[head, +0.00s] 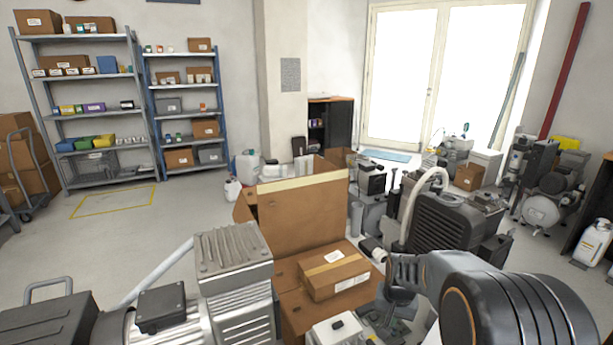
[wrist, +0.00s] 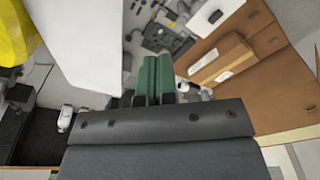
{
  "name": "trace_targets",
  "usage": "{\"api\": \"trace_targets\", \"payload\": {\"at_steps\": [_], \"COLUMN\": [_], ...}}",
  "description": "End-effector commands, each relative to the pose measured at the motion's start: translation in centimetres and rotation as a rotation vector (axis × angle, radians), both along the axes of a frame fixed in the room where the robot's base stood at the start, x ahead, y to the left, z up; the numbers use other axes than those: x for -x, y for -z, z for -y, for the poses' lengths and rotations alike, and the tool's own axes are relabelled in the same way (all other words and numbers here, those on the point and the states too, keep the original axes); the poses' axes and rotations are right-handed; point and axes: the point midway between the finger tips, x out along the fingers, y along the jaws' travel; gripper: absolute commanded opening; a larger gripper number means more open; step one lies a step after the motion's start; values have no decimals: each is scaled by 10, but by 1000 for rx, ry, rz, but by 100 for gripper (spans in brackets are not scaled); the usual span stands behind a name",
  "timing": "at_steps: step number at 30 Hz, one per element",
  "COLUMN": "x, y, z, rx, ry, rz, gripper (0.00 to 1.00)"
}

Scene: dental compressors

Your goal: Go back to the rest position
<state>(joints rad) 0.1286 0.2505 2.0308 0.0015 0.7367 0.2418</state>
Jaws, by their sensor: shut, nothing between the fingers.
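My gripper shows in the wrist view (wrist: 157,62) as two green fingers side by side, pressed together with nothing between them. They point toward the cluttered work surface. In the head view my arm reaches in from the lower right, and the gripper end is low and hard to make out. A taped cardboard box (head: 335,274) lies just left of my arm; it also shows right of the fingers in the wrist view (wrist: 222,60). The gripper holds nothing.
A large open carton (head: 300,215) stands behind the taped box. A grey finned motor (head: 235,265) is at the lower left, and a dark compressor (head: 445,228) stands behind my arm. Shelves (head: 85,90) line the back left wall. Open floor (head: 165,215) lies in front of them.

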Motion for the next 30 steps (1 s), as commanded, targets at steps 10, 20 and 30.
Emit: {"api": "trace_targets", "payload": {"at_steps": [10, 20, 30], "x": [105, 161, 168], "y": [-236, -301, -304], "z": [-43, -55, -56], "rx": [38, 58, 61], "ry": [-241, -360, -376], "rz": [124, 181, 189], "gripper": [0, 0, 0]}}
